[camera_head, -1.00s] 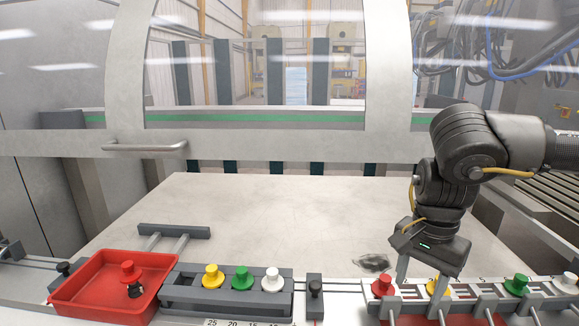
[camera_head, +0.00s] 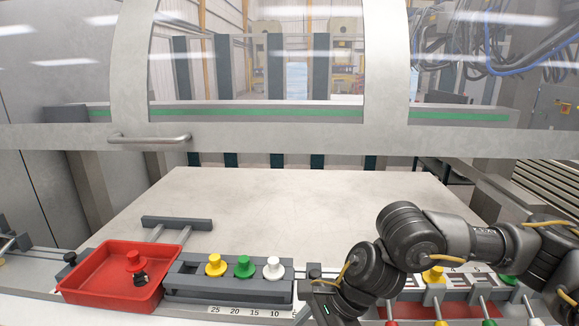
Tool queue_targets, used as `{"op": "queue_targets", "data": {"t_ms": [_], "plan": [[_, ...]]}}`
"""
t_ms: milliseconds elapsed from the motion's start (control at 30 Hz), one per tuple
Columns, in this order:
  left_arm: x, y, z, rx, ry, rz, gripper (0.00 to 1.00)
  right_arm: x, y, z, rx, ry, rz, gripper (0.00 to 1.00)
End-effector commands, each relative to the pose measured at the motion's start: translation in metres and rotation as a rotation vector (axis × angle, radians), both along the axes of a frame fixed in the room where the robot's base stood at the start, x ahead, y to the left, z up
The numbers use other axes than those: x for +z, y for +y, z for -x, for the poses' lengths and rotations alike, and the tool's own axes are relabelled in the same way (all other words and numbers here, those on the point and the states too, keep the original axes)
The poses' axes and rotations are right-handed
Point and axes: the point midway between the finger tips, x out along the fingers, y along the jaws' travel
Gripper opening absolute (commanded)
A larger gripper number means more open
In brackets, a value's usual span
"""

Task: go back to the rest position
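My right arm comes in from the right. My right gripper (camera_head: 328,306) is at the bottom edge, right of the grey rack, with its fingers cut off by the frame. Nothing held shows, and I cannot see whether it is open or shut. My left gripper is not in view. The grey rack (camera_head: 187,289) holds a yellow knob (camera_head: 216,266), a green knob (camera_head: 244,267) and a white knob (camera_head: 273,269) in a row. A red tray (camera_head: 84,283) left of it holds a red knob (camera_head: 134,262) and a black piece (camera_head: 141,279).
A second row with a yellow knob (camera_head: 433,275) and a green knob (camera_head: 508,281) lies at the right, partly hidden by my arm. The pale table (camera_head: 270,205) behind is clear. A machine guard with a handle (camera_head: 150,139) stands across the back.

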Motion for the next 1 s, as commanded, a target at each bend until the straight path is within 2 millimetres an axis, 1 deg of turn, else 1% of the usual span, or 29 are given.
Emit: {"op": "queue_targets", "data": {"t_ms": [33,100,167,200,267,300,367,467,567,600,667,700,767,800,867,900,967,1000], "plan": [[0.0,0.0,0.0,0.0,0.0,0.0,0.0,-0.009,0.026,0.014,-0.066,0.066,-0.098,0.51],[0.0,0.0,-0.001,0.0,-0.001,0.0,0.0,-0.008,0.059,0.027,-0.191,0.162,-0.241,0.51],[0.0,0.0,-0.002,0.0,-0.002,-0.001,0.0,-0.004,0.082,0.035,-0.31,0.262,-0.362,0.51],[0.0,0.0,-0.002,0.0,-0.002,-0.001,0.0,0.0,0.094,0.038,-0.397,0.337,-0.439,0.51],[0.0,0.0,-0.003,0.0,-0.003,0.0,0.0,0.007,0.108,0.041,-0.534,0.461,-0.553,0.51],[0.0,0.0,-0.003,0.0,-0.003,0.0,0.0,0.012,0.114,0.04,-0.633,0.548,-0.626,0.51],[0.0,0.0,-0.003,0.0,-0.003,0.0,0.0,0.018,0.119,0.037,-0.786,0.691,-0.73,0.51],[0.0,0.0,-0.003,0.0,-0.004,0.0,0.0,0.022,0.112,0.024,-1.065,0.946,-0.889,0.51],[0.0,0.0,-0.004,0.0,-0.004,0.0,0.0,0.013,0.089,0.009,-1.366,1.218,-1.031,0.51],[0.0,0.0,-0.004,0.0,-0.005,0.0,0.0,0.005,0.076,0.003,-1.494,1.328,-1.084,0.51],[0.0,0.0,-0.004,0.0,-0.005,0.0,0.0,-0.012,0.052,-0.004,-1.693,1.491,-1.158,0.51],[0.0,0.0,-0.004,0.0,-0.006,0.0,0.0,-0.026,0.034,-0.005,-1.83,1.599,-1.207,0.51],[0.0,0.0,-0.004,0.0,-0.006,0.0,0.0,-0.052,0.004,-0.004,-2.046,1.753,-1.275,0.51],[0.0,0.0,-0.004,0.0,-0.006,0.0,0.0,-0.071,-0.017,0.001,2.166,-1.829,1.307,0.51],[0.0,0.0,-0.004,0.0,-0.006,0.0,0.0,-0.102,-0.05,0.013,2.018,-1.65,1.161,0.51],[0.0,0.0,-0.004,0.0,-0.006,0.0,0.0,-0.122,-0.071,0.026,1.92,-1.533,1.076,0.51],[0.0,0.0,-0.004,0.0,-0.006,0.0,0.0,-0.148,-0.099,0.046,1.793,-1.377,0.977,0.51],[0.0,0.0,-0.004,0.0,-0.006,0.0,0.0,-0.162,-0.114,0.06,1.719,-1.288,0.926,0.51]]}}
